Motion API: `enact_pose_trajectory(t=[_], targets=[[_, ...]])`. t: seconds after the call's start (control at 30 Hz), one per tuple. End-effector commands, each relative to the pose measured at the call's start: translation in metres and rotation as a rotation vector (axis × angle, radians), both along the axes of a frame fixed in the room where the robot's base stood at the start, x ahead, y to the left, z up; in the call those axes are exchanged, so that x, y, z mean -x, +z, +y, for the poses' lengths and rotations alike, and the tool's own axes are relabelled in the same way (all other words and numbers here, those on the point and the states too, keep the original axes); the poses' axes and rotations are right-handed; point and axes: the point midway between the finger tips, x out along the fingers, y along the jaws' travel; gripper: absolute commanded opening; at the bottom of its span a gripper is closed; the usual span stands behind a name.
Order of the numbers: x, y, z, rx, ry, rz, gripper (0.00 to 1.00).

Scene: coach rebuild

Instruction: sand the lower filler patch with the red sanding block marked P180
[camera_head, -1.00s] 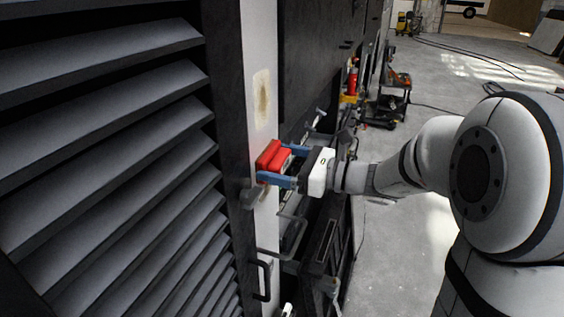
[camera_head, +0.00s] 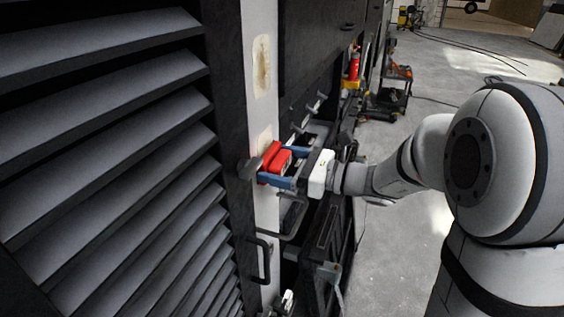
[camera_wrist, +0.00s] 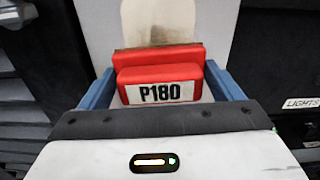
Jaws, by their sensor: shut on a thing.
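My gripper (camera_head: 295,169) is shut on the red sanding block (camera_head: 273,158), held level in front of the pale upright strip. The wrist view shows the block (camera_wrist: 159,77) between the blue fingers, its P180 label facing the camera. The lower filler patch (camera_head: 264,138) shows just above the block in the head view; its lower part is hidden behind the block. A beige patch with a brownish lower edge (camera_wrist: 157,22) shows above the block in the wrist view. The upper filler patch (camera_head: 261,66) is higher on the strip. I cannot tell whether the block touches the strip.
Dark louvres (camera_head: 110,130) fill the left side. A black handle (camera_head: 264,260) sticks out below the gripper, and a grey bracket (camera_head: 292,215) is close under it. An open dark compartment lies to the right. The grey floor (camera_head: 400,245) beyond is mostly clear.

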Motion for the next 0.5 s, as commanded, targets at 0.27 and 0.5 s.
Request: enact_pose_trajectory(t=[0.27, 0.5], targets=[[0.0, -0.021, 0.0, -0.001, 0.0, 0.0, 0.68], [0.0, -0.036, 0.0, 0.0, -0.001, -0.002, 0.68]])
